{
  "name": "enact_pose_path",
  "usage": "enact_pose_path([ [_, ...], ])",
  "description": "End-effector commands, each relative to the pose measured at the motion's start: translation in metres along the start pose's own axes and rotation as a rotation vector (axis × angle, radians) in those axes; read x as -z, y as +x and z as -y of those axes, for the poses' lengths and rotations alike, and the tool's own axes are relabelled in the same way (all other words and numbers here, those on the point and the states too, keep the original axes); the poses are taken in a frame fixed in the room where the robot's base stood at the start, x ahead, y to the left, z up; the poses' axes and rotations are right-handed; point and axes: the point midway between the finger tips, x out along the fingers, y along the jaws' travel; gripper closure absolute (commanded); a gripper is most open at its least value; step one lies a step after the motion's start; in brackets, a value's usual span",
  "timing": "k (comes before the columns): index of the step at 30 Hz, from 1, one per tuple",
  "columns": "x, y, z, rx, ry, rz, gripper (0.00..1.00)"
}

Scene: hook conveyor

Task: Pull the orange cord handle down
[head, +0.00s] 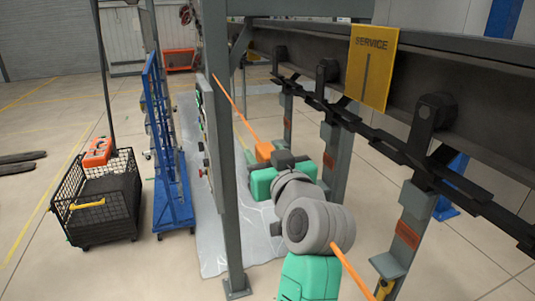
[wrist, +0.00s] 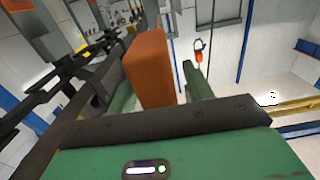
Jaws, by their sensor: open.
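The orange handle (head: 264,151) hangs on a thin orange cord (head: 235,108) in the middle of the head view, at the far end of my arm. In the wrist view the handle (wrist: 148,68) is an upright orange block between my green fingers, nearer the left one. My gripper (head: 283,162) is open around the handle, with a visible gap to the right finger in the wrist view (wrist: 160,72). I cannot tell whether the left finger touches it. Part of the handle is hidden by my gripper in the head view.
The conveyor rail with its dark chain (head: 375,135) runs along the right on grey posts, with a yellow SERVICE sign (head: 373,66). A grey post (head: 226,190) stands left of my arm. A blue rack (head: 168,150) and a black mesh cart (head: 97,205) stand further left.

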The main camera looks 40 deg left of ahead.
Motion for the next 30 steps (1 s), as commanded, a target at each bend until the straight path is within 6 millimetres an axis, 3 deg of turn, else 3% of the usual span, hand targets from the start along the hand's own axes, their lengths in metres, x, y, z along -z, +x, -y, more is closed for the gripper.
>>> enact_pose_path([
  [2, 0.000, 0.000, 0.000, 0.000, 0.000, 0.000, 0.49],
  [10, 0.000, -0.001, 0.000, -0.001, 0.000, 0.000, 1.00],
  [17, -0.010, -0.001, 0.000, -0.001, 0.000, 0.000, 1.00],
  [24, -0.054, -0.001, -0.001, -0.002, 0.000, 0.000, 1.00],
  [30, -0.053, -0.001, -0.001, -0.002, 0.000, 0.000, 1.00],
])
